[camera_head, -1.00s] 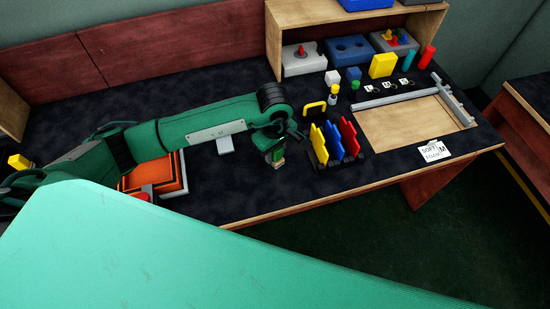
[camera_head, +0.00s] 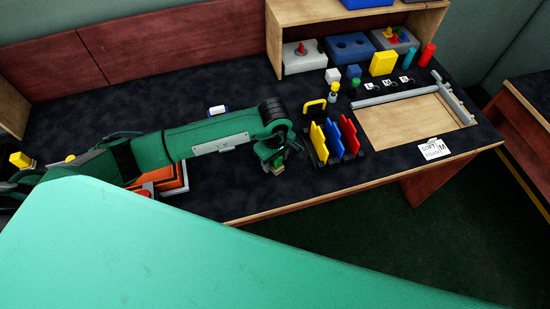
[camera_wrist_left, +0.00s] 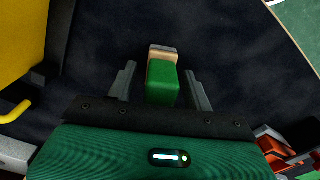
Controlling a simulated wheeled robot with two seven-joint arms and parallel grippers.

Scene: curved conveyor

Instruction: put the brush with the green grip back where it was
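The brush with the green grip (camera_wrist_left: 162,82) shows in the left wrist view between the two fingers of my left gripper (camera_wrist_left: 160,82), its tan part at the far end. A narrow dark gap shows on each side of the grip, so the fingers look open around it rather than pressed on it. In the head view the left gripper (camera_head: 280,153) is left of the colored plates, and the brush (camera_head: 278,168) shows small just below it. I cannot tell whether the brush touches the table. My right gripper is not in view.
A rack with yellow, blue and red plates (camera_head: 335,140) stands close right of the gripper. A wooden board with a grey rail (camera_head: 415,123) lies further right. An orange item (camera_head: 172,186) is partly under my arm. Dark table is free in front of the rack.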

